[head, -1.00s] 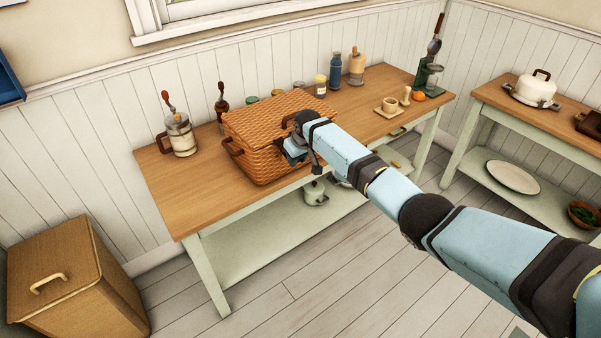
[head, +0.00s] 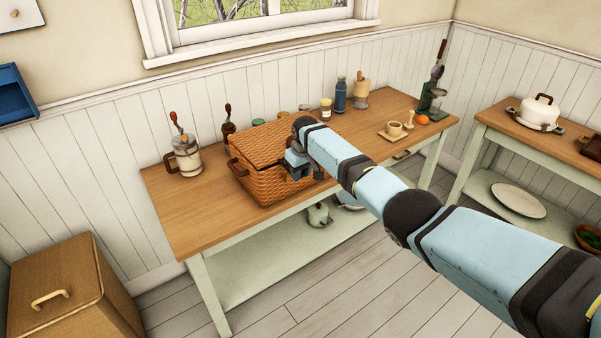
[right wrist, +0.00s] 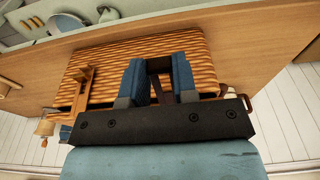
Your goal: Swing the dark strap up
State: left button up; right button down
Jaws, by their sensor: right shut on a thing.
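A woven wicker basket (head: 262,182) with a lid stands on the wooden table. It fills the middle of the right wrist view (right wrist: 195,60). My right gripper (head: 298,170) is at the basket's front right side. In the right wrist view its blue fingers (right wrist: 158,68) are shut on the dark strap (right wrist: 160,88), which shows as a narrow dark band between them. A lighter tan strap (right wrist: 80,88) lies on the basket beside the gripper. In the head view my arm hides the basket's right part and the dark strap. My left gripper is not in view.
Behind the basket stand several jars, a blue bottle (head: 340,95) and a wooden-topped jar (head: 361,92). A glass jug (head: 186,160) stands at left, and a cup (head: 394,129) at right. The table's left front is clear.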

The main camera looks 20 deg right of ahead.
dwell(0.7)
jog(key=c, duration=0.9)
grip_release()
jog(key=shift+r, duration=0.15)
jog(key=shift+s+d+r, duration=0.15)
jog(key=shift+s+r, duration=0.2)
jog(key=shift+r, duration=1.9)
jog(key=shift+s+d+r, duration=0.1)
jog(key=shift+s+r, duration=0.2)
jog(key=shift+r, duration=1.9)
jog(key=shift+s+d+r, duration=0.15)
jog(key=shift+s+r, duration=0.2)
jog(key=shift+r, duration=1.9)
